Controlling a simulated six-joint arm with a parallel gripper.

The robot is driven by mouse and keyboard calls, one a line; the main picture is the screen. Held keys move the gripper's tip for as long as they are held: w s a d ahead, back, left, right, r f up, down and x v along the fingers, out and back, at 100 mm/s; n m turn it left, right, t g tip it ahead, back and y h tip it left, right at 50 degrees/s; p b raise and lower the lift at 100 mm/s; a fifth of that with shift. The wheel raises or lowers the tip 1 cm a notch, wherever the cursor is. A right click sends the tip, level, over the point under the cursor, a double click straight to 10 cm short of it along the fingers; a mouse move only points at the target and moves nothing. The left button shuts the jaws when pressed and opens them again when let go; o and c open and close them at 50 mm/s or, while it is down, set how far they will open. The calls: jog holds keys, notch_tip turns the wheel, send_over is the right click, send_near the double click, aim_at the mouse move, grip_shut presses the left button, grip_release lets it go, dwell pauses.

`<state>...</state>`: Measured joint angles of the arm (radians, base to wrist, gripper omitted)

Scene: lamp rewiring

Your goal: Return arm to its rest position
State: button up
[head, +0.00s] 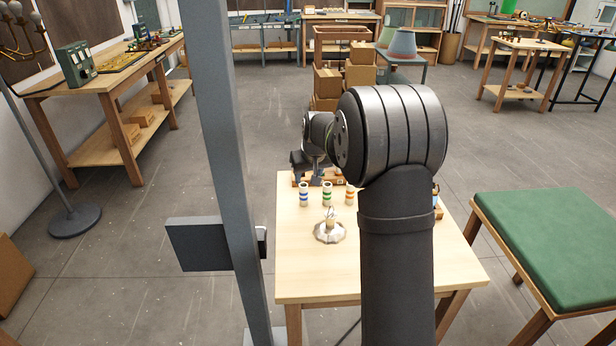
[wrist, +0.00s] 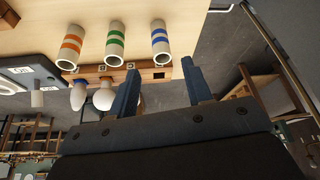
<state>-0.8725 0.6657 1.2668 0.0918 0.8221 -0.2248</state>
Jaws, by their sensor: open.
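My gripper (wrist: 162,78) is open, with nothing between its two blue-grey fingers in the wrist view. In the head view my gripper (head: 309,168) hangs at the far edge of the light wooden table (head: 305,280), partly hidden by my arm. Three cream tubes stand nearby: one with blue bands (head: 303,194), one with green bands (head: 327,193), one with orange bands (head: 350,194). They also show in the wrist view, where the fingers are apart from them. A silvery scalloped lamp part (head: 329,231) sits on the table closer to me.
A wooden rack (wrist: 145,75) with white bulbs (wrist: 103,98) is beside the fingers. A grey post (head: 222,150) rises left of the table. A green-topped stool or bench (head: 545,240) stands right. Stacked cardboard boxes (head: 328,82) stand behind. The table's front left is clear.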

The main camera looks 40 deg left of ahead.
aim_at(303, 190)
jog(key=x, duration=1.2)
jog(key=shift+r, duration=1.15)
jog(key=shift+f, duration=0.1)
